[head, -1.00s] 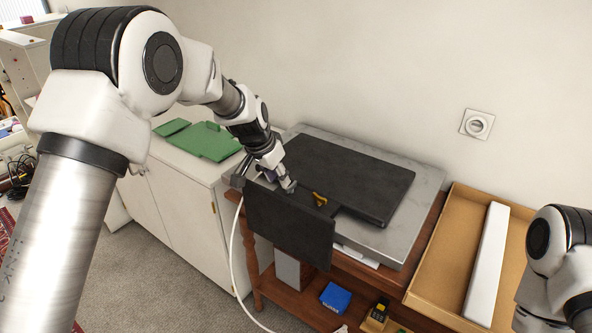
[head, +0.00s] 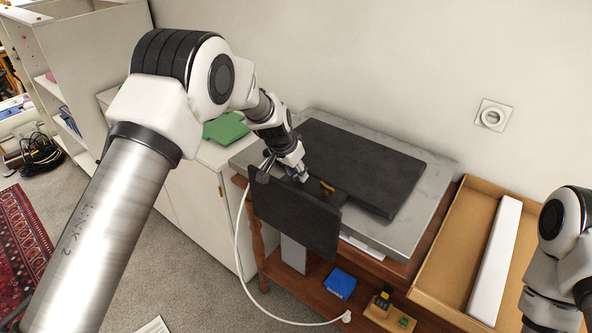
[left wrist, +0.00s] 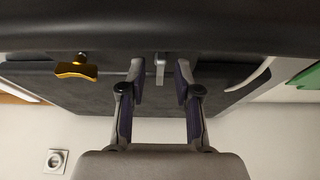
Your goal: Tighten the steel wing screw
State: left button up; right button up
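The steel wing screw (left wrist: 160,68) shows in the left wrist view on the black stand part, between the fingertips of my left gripper (left wrist: 160,72). The two fingers stand open on either side of it, with visible gaps; I see no contact. In the head view my left gripper (head: 300,174) is at the top edge of the upright black plate (head: 298,216), and the steel screw is not distinguishable there. A brass wing screw (head: 328,188) sits to the right of the gripper, also in the left wrist view (left wrist: 77,69). My right gripper is out of view.
A flat black panel (head: 365,165) lies on a grey slab (head: 432,205) on a wooden stand. A cardboard tray (head: 455,245) holding a long white piece is at the right. A white cable (head: 240,255) hangs at the left. A blue box (head: 339,283) sits on the lower shelf.

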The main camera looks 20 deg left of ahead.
pick_arm(q)
grip_shut()
